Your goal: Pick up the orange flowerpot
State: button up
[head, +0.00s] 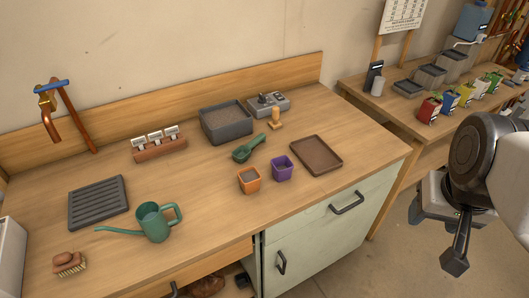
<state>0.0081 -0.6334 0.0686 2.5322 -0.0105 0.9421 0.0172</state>
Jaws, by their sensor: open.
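The orange flowerpot (249,181) stands upright on the wooden worktop near its front edge. It is small and square and looks filled with grey-brown soil. A purple pot (282,168) of similar size stands close to its right. My gripper (440,236) is at the right side of the picture, out over the floor in front of the bench, well to the right of the orange flowerpot. It is open and I see nothing held in it.
A green scoop (248,149) lies just behind the pots. A brown tray (316,156) is to their right, a green watering can (154,221) to their left. A dark soil bin (226,122) stands behind. Clear worktop lies between watering can and orange pot.

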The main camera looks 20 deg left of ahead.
dwell(0.4)
jog(key=o, duration=0.7)
jog(key=w+a+f+n+t, duration=0.35)
jog(key=w+a+n, duration=0.35)
jog(key=n, duration=0.5)
jog(key=n+t+y, duration=0.4)
jog(key=n+y, duration=0.2)
jog(key=n, duration=1.5)
send_near(254, 182)
jog(key=w+d+r, duration=0.3)
jog(key=w+d, duration=0.3)
jog(key=d, duration=0.3)
jog(key=a+f+n+y, duration=0.1)
jog(key=a+f+n, duration=0.1)
jog(key=a+n, duration=0.1)
jog(key=s+a+f+n+y, duration=0.1)
jog(key=a+f+n, duration=0.1)
jog(key=a+n, duration=0.2)
jog(key=a+f+n+y, duration=0.1)
jog(key=a+f+n, duration=0.1)
jog(key=n, duration=0.3)
jog(key=shift+s+a+f+y, duration=0.2)
jog(key=shift+s+a+y, duration=0.15)
jog(key=shift+a, duration=0.35)
jog(key=shift+g, duration=0.25)
